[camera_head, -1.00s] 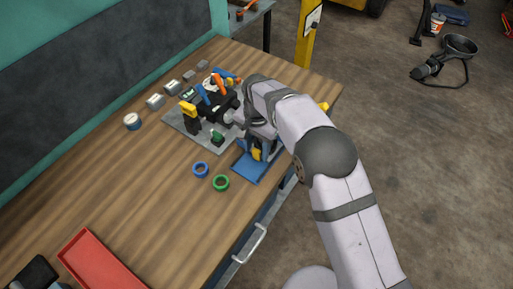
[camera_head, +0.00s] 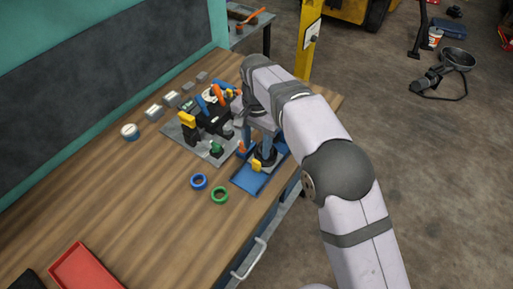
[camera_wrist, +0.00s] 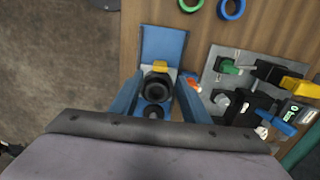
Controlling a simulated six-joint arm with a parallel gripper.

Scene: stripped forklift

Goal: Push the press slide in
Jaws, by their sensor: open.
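The press is a blue base plate (camera_head: 250,178) on the table's right edge. On it stands a black round part with a yellow tab (camera_head: 257,165) in front, apparently the slide. In the wrist view the blue plate (camera_wrist: 163,43) lies bare beyond the yellow tab (camera_wrist: 160,67), and the black round part (camera_wrist: 157,87) is behind the tab. My gripper (camera_wrist: 159,79) is open, one blue-grey finger on each side of the black part. In the head view my gripper (camera_head: 262,150) points down over the press. I cannot tell whether the fingers touch it.
A grey plate with a black fixture (camera_head: 214,117), coloured levers and a green knob (camera_head: 216,148) stands close left of my gripper. A blue ring (camera_head: 199,182) and a green ring (camera_head: 219,195) lie in front. A red tray (camera_head: 85,268) is at the near left. The middle table is clear.

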